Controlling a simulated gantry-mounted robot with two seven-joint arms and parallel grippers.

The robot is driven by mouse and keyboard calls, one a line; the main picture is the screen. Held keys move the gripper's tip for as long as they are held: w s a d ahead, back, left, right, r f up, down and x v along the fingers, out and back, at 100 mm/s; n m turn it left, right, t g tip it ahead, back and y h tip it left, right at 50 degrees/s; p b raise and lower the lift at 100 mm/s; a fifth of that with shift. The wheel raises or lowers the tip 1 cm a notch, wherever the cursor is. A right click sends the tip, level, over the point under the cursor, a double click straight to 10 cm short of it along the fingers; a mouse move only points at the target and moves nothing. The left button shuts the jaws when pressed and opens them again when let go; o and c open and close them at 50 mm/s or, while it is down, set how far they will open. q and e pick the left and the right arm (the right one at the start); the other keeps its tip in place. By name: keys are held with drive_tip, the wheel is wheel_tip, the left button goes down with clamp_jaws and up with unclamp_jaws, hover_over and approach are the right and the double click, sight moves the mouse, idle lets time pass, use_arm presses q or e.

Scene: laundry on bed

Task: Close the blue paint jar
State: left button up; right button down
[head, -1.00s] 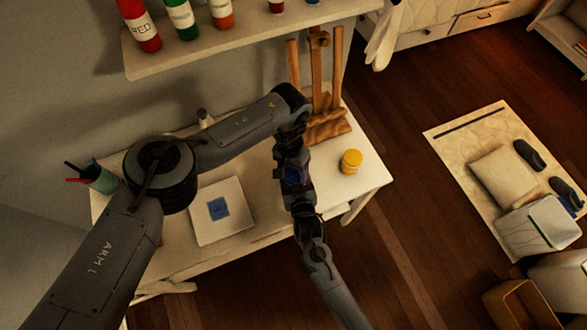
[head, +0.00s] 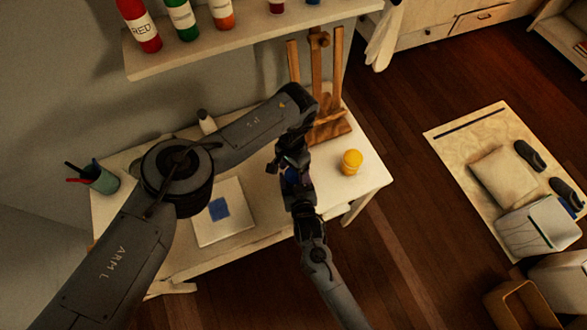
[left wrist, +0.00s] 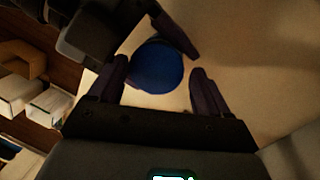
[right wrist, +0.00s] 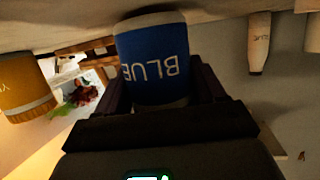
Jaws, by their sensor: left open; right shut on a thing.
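The blue paint jar (right wrist: 152,62), labelled BLUE, shows upside down in the right wrist view, between the fingers of my right gripper (right wrist: 165,95), which is shut on it. In the left wrist view a round blue top (left wrist: 157,66) lies between and just beyond the open fingertips of my left gripper (left wrist: 160,80). I cannot tell whether this round top is a lid or open paint. The right gripper's dark fingers flank the jar there. In the head view both grippers meet over the table's right part, and my arms mostly hide the jar.
A yellow jar (head: 351,162) stands on the table to the right, with a wooden easel (head: 326,125) behind. A white sheet with a blue square (head: 219,209) lies left of the grippers. A brush cup (head: 100,178) stands at the far left. A shelf (head: 240,40) with bottles overhangs the back.

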use_arm(q)
drive_tip(key=shift+s+d, duration=0.3)
drive_tip(key=shift+r, duration=2.3)
drive_tip(key=shift+w+a, duration=0.1)
drive_tip(key=shift+c, duration=0.3)
